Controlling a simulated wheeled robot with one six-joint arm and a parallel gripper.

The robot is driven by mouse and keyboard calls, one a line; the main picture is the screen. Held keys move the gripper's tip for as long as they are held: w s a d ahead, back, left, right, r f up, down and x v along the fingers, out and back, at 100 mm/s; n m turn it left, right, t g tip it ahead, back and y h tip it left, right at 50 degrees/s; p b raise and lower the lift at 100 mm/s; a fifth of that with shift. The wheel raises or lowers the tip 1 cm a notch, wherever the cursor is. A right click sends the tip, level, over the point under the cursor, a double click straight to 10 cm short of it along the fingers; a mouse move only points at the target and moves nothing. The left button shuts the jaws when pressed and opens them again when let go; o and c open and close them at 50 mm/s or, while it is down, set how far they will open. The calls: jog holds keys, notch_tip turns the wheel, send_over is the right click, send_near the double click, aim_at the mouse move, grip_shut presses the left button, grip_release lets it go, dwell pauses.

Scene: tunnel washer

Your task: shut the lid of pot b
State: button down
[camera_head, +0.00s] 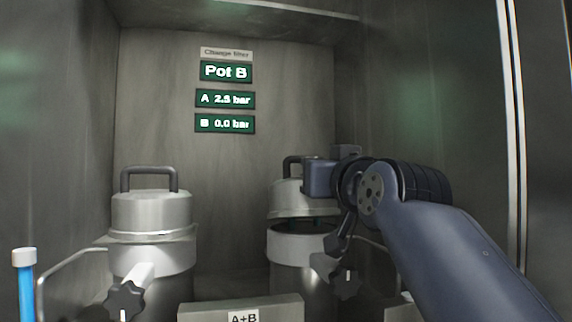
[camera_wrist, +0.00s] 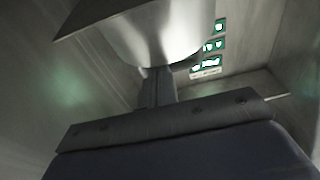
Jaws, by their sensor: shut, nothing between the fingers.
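Pot b (camera_head: 300,250) is the right-hand metal pot in the head view. Its lid (camera_head: 288,196), a steel dome with a dark handle (camera_head: 290,160), stands tilted above the pot's rim, with a dark gap between them. My gripper (camera_head: 318,178) is in front of the lid's right side and hides part of it. In the wrist view, the shut fingers (camera_wrist: 157,82) point at the lid's rounded metal (camera_wrist: 165,28), close to or against it; contact is unclear. Nothing shows held between them.
The left pot (camera_head: 152,215) has its lid down. Black knobs stand before the pots (camera_head: 125,301) (camera_head: 347,284). An A+B box (camera_head: 240,308) sits between them in front. A blue tube (camera_head: 25,285) stands at far left. Cabinet walls enclose both sides. Green displays (camera_head: 225,98) hang behind.

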jog(key=shift+s+f, duration=0.1)
jog(key=shift+s, duration=0.05)
jog(key=shift+r, duration=0.25)
dwell(0.3)
